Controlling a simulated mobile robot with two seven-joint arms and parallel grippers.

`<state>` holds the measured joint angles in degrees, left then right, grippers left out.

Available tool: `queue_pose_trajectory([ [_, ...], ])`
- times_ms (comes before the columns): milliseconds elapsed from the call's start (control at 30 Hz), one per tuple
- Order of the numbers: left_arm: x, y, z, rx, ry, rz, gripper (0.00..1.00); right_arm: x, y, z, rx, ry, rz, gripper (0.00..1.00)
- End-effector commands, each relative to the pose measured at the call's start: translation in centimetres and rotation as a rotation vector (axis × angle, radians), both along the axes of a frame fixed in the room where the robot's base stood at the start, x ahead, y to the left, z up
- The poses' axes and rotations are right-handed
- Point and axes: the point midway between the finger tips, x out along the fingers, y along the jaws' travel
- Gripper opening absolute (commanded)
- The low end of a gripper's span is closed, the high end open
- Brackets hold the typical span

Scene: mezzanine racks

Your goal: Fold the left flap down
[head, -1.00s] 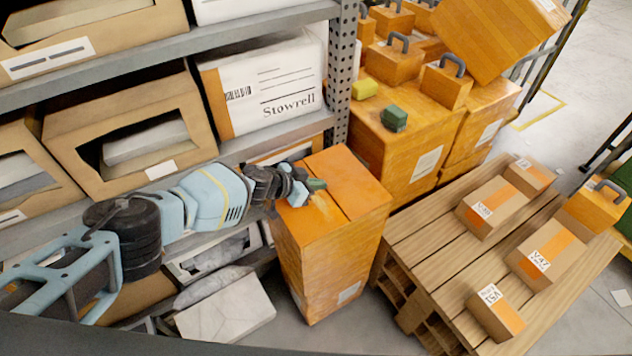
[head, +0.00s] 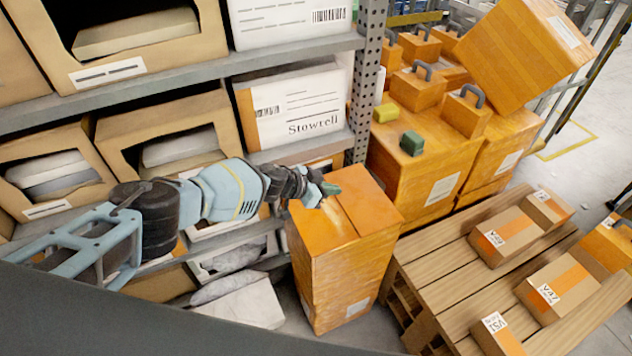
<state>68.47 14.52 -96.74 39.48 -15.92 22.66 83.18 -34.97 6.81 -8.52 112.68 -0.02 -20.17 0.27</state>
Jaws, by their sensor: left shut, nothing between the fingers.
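A tall orange cardboard box (head: 340,280) stands on the floor between the shelf rack and the pallet. Its top shows two panels along a seam: the left flap (head: 322,232) and the right flap (head: 368,203). Both look roughly flat, and the left one has a paler, worn-looking patch near its back edge. My left gripper (head: 328,188) is shut and empty, at the back left part of the box top. It hides part of the left flap's back end, and I cannot tell whether it touches the cardboard. My right gripper is out of view.
The rack's grey upright (head: 367,85) stands behind the box, with a white Stowrell carton (head: 298,108) on its shelf. Stacked orange boxes (head: 415,165) stand behind right. A wooden pallet (head: 450,270) with several small cartons is close on the right.

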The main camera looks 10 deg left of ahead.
Motion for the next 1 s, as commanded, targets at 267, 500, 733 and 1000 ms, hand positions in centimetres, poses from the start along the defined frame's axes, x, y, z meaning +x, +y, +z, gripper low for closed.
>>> queue_pose_trajectory([
  [267, -1.2, 2.0, 2.2, 0.001, -0.001, 0.000, 0.00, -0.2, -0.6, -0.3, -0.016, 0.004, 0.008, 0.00],
  [500, -2.2, 3.5, 4.2, 0.002, -0.002, 0.001, 0.00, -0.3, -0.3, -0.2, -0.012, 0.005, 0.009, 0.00],
  [733, -3.0, 4.5, 5.5, 0.001, -0.002, 0.001, 0.00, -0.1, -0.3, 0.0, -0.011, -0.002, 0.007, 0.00],
  [1000, -3.2, 4.8, 5.8, 0.000, 0.000, 0.002, 0.00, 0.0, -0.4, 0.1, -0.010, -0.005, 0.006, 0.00],
])
